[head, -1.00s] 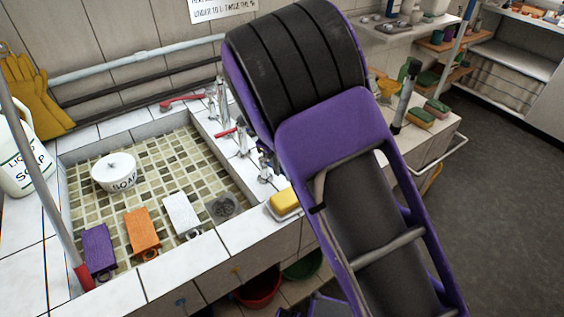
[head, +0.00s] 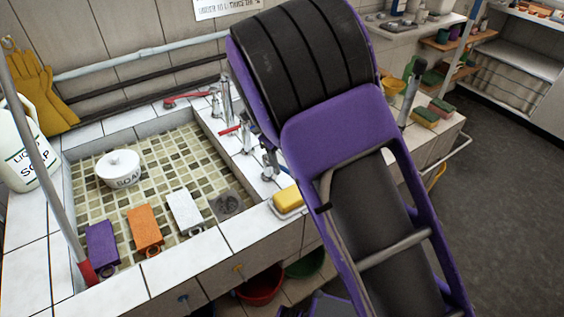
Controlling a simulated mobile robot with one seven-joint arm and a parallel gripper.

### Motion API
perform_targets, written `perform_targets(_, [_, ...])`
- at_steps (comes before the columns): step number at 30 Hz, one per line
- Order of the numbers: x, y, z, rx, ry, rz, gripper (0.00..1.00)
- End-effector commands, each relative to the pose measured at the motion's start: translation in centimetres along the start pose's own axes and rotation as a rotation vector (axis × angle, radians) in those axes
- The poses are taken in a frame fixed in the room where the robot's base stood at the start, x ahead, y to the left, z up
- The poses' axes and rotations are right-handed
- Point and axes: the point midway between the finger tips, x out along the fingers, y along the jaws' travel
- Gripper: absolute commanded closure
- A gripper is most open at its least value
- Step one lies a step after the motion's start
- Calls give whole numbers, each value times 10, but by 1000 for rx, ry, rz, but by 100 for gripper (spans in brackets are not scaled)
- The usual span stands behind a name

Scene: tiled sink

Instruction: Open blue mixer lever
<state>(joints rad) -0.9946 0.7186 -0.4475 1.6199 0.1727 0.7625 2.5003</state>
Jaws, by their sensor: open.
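A small blue part, which looks like the blue mixer lever (head: 266,147), shows at the right side of the sink, just left of my purple arm. It sits above a chrome tap (head: 268,166). My arm covers part of the area around it, so the lever's full shape and angle cannot be told. My gripper is not in view; the large purple and black arm link hides what lies behind it.
The basin holds a soap bowl (head: 118,170) and purple, orange and white blocks. A yellow sponge (head: 288,199) lies near the front tap.

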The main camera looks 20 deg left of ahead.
Motion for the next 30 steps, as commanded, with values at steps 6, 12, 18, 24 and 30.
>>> perform_targets(6, [-49, 0, 1, -1, -6, -3, 53])
perform_targets(12, [-98, 0, 1, -2, -7, -2, 53])
perform_targets(18, [-139, 0, 0, 0, -5, -2, 53])
perform_targets(24, [-160, 0, 0, -1, -2, -1, 53])
perform_targets(30, [-165, 0, 0, 0, -2, -1, 53])
